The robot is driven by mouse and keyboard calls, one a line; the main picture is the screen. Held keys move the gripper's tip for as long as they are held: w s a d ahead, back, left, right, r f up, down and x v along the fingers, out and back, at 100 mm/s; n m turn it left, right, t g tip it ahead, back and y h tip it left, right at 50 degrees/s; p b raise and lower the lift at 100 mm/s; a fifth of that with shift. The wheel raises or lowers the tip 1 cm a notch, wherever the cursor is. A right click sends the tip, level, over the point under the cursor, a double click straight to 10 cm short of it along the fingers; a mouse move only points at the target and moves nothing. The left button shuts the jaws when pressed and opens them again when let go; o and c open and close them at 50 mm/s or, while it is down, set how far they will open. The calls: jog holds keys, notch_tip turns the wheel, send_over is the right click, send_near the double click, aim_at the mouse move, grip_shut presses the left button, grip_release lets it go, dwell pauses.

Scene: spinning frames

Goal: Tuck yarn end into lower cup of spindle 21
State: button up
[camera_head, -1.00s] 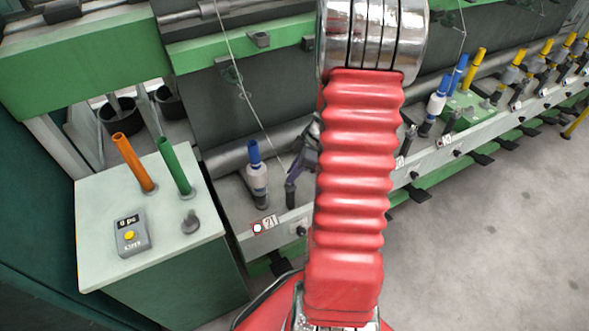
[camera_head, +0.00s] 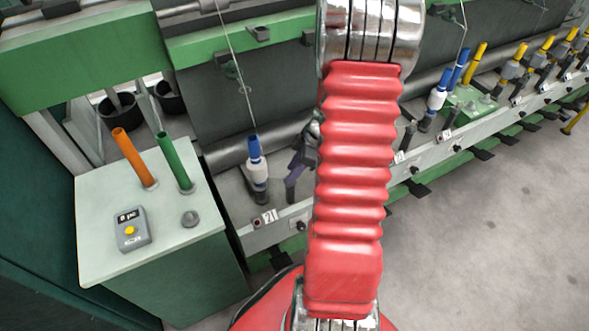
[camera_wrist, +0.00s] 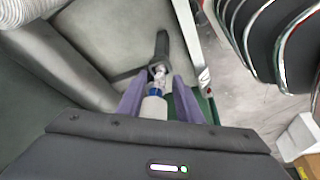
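Spindle 21, carrying a bobbin (camera_head: 257,168) with a blue tube top and white body, stands upright behind its number plate (camera_head: 269,217) in the head view. A thin pale yarn (camera_head: 240,83) runs down from above toward the blue tube top. The loose yarn end and the inside of the lower cup cannot be made out. My gripper (camera_head: 291,184) is just right of the bobbin, partly hidden by my red arm. In the wrist view, its purple fingers (camera_wrist: 160,80) are spread, with a pale cylinder and blue band showing between them. I cannot tell whether they touch anything.
A pale-topped cabinet (camera_head: 110,250) at left holds an orange tube (camera_head: 134,158), a green tube (camera_head: 175,162) and a grey device (camera_head: 131,229). More spindles with blue and yellow tubes line the rail at right.

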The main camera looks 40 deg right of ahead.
jog(key=shift+r, duration=0.15)
jog(key=v, duration=1.3)
jog(key=shift+r, duration=0.2)
jog(key=shift+d, duration=0.1)
dwell(0.8)
jog(key=s+a+r+m+h, duration=0.1)
jog(key=a+r, duration=0.4)
jog(key=a, duration=0.5)
jog(key=s+a+r+m+t+h, duration=0.1)
jog(key=a+r+m, duration=0.3)
jog(key=a, duration=0.6)
jog(key=s+a+r+m+t+h, duration=0.1)
jog(key=s+a+r+m, duration=0.2)
jog(key=a+r, duration=0.3)
jog(key=a, duration=0.5)
jog(key=shift+s+r, duration=0.25)
